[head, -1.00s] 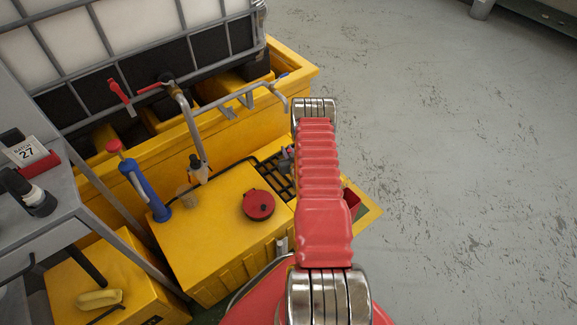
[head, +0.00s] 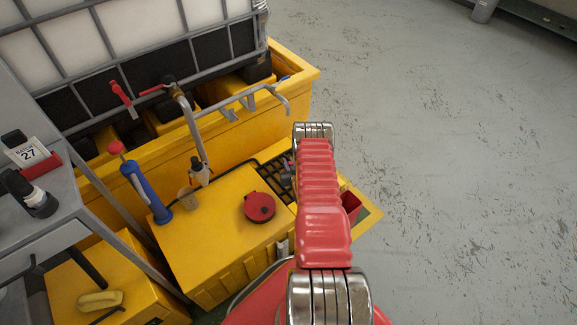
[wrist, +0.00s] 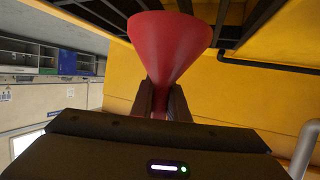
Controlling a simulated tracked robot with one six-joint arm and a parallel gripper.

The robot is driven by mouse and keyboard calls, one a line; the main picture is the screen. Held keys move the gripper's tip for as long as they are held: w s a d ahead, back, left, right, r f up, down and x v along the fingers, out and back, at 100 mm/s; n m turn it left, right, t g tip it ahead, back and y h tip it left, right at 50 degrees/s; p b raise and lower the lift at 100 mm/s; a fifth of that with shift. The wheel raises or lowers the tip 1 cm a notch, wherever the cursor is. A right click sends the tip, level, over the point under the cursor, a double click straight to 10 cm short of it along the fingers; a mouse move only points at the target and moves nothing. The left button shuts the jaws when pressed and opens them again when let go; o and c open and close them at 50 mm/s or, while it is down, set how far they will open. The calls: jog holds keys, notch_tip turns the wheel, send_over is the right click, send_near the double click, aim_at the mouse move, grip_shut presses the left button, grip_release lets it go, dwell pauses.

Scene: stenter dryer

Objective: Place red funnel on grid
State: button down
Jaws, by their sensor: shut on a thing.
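The red funnel (wrist: 170,42) is held in my gripper (wrist: 166,100) in the wrist view. The two dark fingers are shut on its narrow lower part, and its wide end is toward the top of the picture. The black grid (head: 271,180) is set in the yellow unit in the head view, partly hidden behind my red arm. Dark bars also show along the top of the wrist view. My gripper and the funnel are mostly or wholly hidden behind my arm in the head view. I cannot tell whether the funnel touches the grid.
The yellow unit (head: 205,245) carries a round red cap (head: 259,207), a blue pump-like tool (head: 145,190) and a small beaker (head: 188,198). A metal pipe (head: 193,125) with a tap rises behind. A red container (head: 351,206) shows right of my arm. Open floor lies right.

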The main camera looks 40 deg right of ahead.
jog(key=shift+f, duration=1)
jog(key=shift+f, duration=0.2)
jog(key=c, duration=1.7)
grip_release()
jog(key=shift+r, duration=0.15)
jog(key=shift+r, duration=0.15)
jog(key=shift+v, duration=5.95)
